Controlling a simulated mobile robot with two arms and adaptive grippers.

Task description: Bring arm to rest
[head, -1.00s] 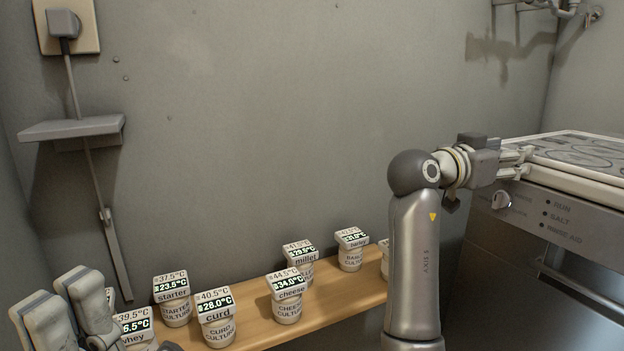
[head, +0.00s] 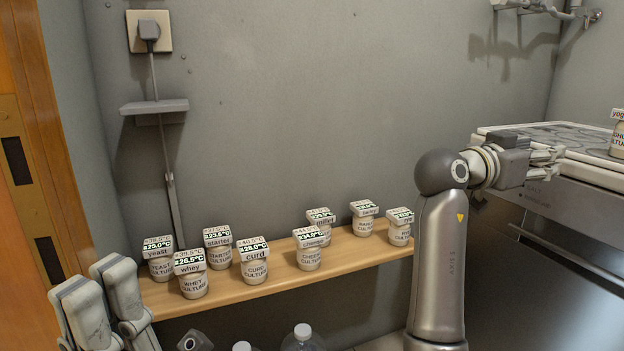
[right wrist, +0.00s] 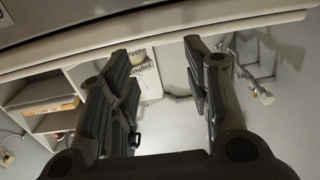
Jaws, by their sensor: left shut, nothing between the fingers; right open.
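My right arm (head: 441,265) stands up at the right of the head view, bent at a round grey elbow. Its gripper (head: 550,157) reaches right, beside the front edge of the appliance top. In the right wrist view the two dark fingers of this gripper (right wrist: 165,75) are wide apart, with nothing held between them. My left gripper (head: 98,285) is at the lower left of the head view. It is shut and empty, pointing up, left of the shelf's end. The left arm below it is mostly out of view.
A wooden shelf (head: 330,260) along the wall carries several labelled culture jars, including whey (head: 192,277) and curd (head: 254,264). A yogurt jar (head: 618,138) stands on the appliance top (head: 575,140). A small wall ledge (head: 153,106) and an orange-brown door frame (head: 28,200) are at left.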

